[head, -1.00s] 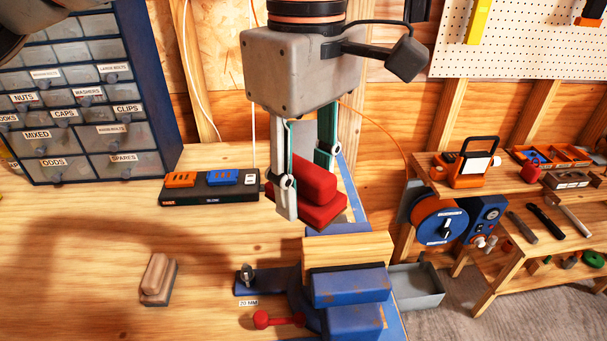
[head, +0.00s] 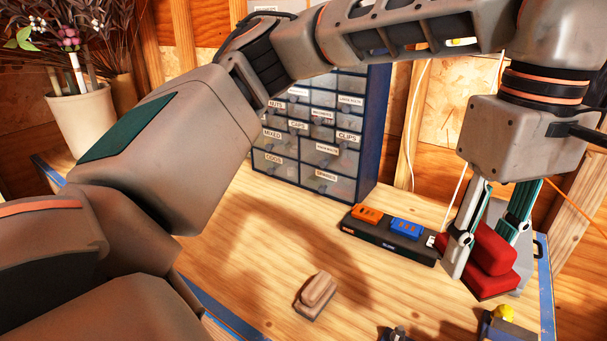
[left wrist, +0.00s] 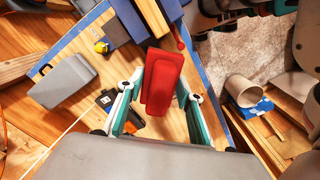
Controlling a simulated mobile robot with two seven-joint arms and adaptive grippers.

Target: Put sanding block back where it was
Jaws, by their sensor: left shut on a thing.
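A red sanding block (head: 492,262), with a raised grip on a wider base, is held in my left gripper (head: 485,250) over the back right of the bench. The fingers are shut on its two sides. In the left wrist view the red block (left wrist: 162,82) lies between the fingertips of the gripper (left wrist: 158,98). I cannot tell how much room is under it. A wooden block of similar shape with a grey base (head: 316,296) rests on the open bench. My right gripper is not in view.
A black strip with orange and blue pieces (head: 385,240) lies just left of the held block. A drawer cabinet (head: 318,140) stands behind. A grey item (left wrist: 62,80) and a yellow item (left wrist: 101,47) are near the bench edge. The bench middle (head: 250,235) is clear.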

